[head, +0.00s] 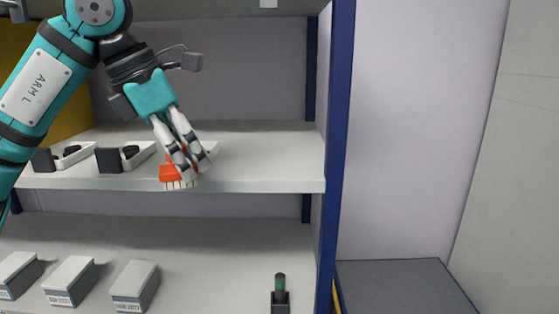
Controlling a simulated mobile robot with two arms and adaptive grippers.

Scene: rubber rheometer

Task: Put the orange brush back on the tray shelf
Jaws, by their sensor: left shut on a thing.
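My left gripper (184,158) comes in from the upper left and points down at the front of the upper shelf (268,160). It is shut on the orange brush (170,173). The brush's orange block and pale bristles show at the fingertips, in front of the shelf's front edge in the picture. I cannot tell whether the brush touches the shelf. Part of the brush is hidden behind the fingers. My right gripper is not in view.
The upper shelf's right part is clear. A blue post (336,150) bounds it.

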